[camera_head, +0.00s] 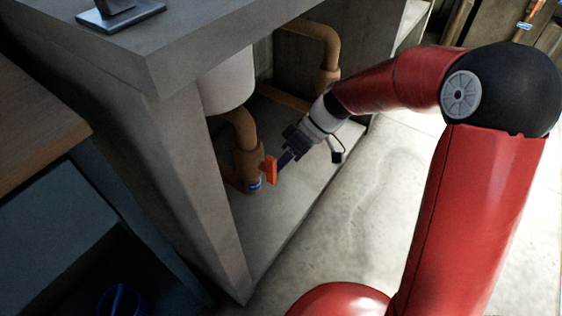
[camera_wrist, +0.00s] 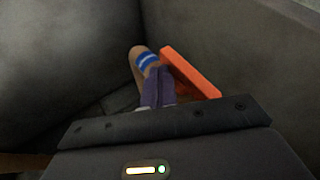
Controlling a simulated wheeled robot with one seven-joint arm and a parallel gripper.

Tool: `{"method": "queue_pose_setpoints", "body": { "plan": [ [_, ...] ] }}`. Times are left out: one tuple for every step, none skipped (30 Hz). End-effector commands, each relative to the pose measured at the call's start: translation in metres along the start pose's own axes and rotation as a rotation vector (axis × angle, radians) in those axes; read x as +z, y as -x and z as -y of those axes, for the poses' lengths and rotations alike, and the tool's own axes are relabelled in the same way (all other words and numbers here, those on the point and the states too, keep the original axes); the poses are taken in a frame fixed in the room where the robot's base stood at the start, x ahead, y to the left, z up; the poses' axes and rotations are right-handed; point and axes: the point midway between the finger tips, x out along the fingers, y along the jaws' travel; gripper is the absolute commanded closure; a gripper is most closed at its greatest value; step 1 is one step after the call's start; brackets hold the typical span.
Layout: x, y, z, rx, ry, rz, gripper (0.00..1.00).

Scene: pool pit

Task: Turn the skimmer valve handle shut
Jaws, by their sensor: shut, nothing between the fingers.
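The orange valve handle (camera_head: 270,170) is on the tan pipe valve (camera_head: 248,166), low under the grey counter in the head view. A blue band shows on the pipe beside the handle. My gripper (camera_head: 284,161) reaches in from the right with its fingertips close to the handle's right side. In the wrist view the fingers (camera_wrist: 158,86) are together and empty, just left of the orange handle (camera_wrist: 190,72), which slants down to the right. The tan pipe with blue and white stripes (camera_wrist: 146,61) is just beyond the fingertips. I cannot tell whether the fingers touch the handle.
A white round vessel (camera_head: 227,84) hangs above the valve. Tan pipes (camera_head: 318,38) run along the back wall. A concrete counter leg (camera_head: 190,170) stands to the left of the valve. The concrete floor (camera_head: 345,225) to the right is clear.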

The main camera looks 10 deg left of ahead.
Motion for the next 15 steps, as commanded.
{"method": "queue_pose_setpoints", "body": {
  "plan": [
    [0.0001, -0.0003, -0.0005, -0.008, -0.004, -0.002, 1.00],
    [0.0002, -0.0003, -0.0007, -0.012, -0.006, -0.004, 1.00],
    [0.0002, -0.0005, -0.0008, -0.018, -0.009, -0.006, 1.00],
    [0.0002, -0.0005, -0.0008, -0.023, -0.011, -0.007, 1.00],
    [0.0002, -0.0006, -0.0009, -0.029, -0.013, -0.008, 1.00],
    [0.0003, -0.0008, -0.0009, -0.036, -0.016, -0.010, 1.00],
    [0.0003, -0.0010, -0.0009, -0.042, -0.018, -0.011, 1.00],
    [0.0004, -0.0012, -0.0009, -0.048, -0.020, -0.012, 1.00],
    [0.0006, -0.0017, -0.0011, -0.056, -0.024, -0.014, 1.00],
    [0.0007, -0.0019, -0.0012, -0.061, -0.026, -0.015, 1.00],
    [0.0008, -0.0022, -0.0013, -0.068, -0.029, -0.016, 1.00],
    [0.0010, -0.0025, -0.0014, -0.078, -0.033, -0.019, 1.00],
    [0.0013, -0.0028, -0.0014, -0.088, -0.037, -0.020, 1.00],
    [0.0017, -0.0032, -0.0015, -0.099, -0.042, -0.023, 1.00],
    [0.0022, -0.0038, -0.0021, -0.115, -0.049, -0.026, 1.00]
  ]
}}
